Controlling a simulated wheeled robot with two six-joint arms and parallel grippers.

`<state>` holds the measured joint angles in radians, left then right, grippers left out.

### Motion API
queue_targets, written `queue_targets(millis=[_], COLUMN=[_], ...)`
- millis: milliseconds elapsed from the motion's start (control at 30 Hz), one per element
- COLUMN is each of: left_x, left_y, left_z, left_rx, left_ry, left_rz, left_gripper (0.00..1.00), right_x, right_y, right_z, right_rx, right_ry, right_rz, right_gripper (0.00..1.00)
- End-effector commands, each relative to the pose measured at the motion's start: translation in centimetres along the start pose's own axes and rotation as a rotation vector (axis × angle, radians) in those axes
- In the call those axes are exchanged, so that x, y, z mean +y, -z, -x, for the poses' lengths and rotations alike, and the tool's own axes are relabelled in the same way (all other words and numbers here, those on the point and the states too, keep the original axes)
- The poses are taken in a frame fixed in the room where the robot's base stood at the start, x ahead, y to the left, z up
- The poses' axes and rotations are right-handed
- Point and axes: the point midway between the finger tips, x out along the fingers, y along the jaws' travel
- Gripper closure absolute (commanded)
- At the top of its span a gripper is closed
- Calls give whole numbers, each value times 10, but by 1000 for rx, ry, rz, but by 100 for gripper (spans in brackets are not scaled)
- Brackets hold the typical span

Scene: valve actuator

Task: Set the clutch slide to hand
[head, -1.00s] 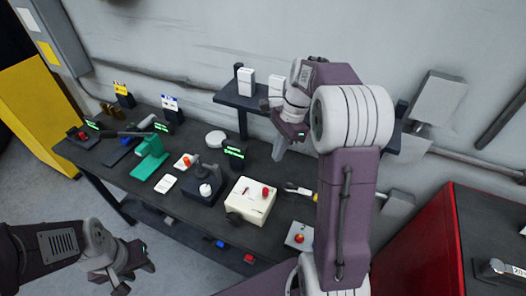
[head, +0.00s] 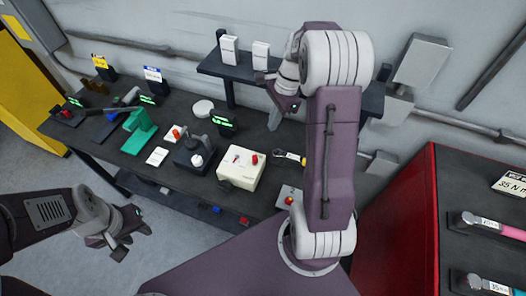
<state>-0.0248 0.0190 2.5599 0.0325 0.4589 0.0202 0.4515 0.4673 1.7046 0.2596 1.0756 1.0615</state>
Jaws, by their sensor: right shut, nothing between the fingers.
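A cream box (head: 241,169) stands on the dark bench, with a red knob (head: 255,159), a small lever (head: 236,158) and a dark round part on its front left. It looks like the valve actuator. I cannot tell which part is the clutch slide or how it is set. My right gripper (head: 274,120) is shut and empty, above the back of the bench by the wall shelf, apart from the box. My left gripper (head: 132,240) looks open and empty, low in front of the bench at the left.
The wall shelf (head: 215,66) holds white boxes. A green stand (head: 139,131), a dark device with a white knob (head: 196,157) and small lit signs stand left of the box. A yellow-handled tool (head: 290,157) lies right. A red cabinet (head: 408,215) stands at right.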

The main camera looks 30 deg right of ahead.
Motion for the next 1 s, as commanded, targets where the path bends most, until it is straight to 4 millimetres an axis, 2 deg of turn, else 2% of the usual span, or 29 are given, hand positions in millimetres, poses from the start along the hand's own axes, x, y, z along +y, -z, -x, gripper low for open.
queue_targets(millis=[400, 600, 800, 1000], left_x=[0, 0, 0, 0], left_y=[1, 1, 1, 1], left_z=[8, 10, 11, 11], left_rx=[0, 0, 0, 0], left_ry=[0, 0, 0, 0], left_rz=[0, 0, 0, 0], left_gripper=[64, 64, 64, 64], right_x=[2, 1, 0, 0], right_y=[-1, 0, 0, 0], right_z=[-93, -130, -148, -151], right_rx=[-2, -1, 0, 1], right_ry=[-6, -3, -1, 1], right_rz=[0, -1, -1, -1], right_gripper=[100, 100, 100, 100])
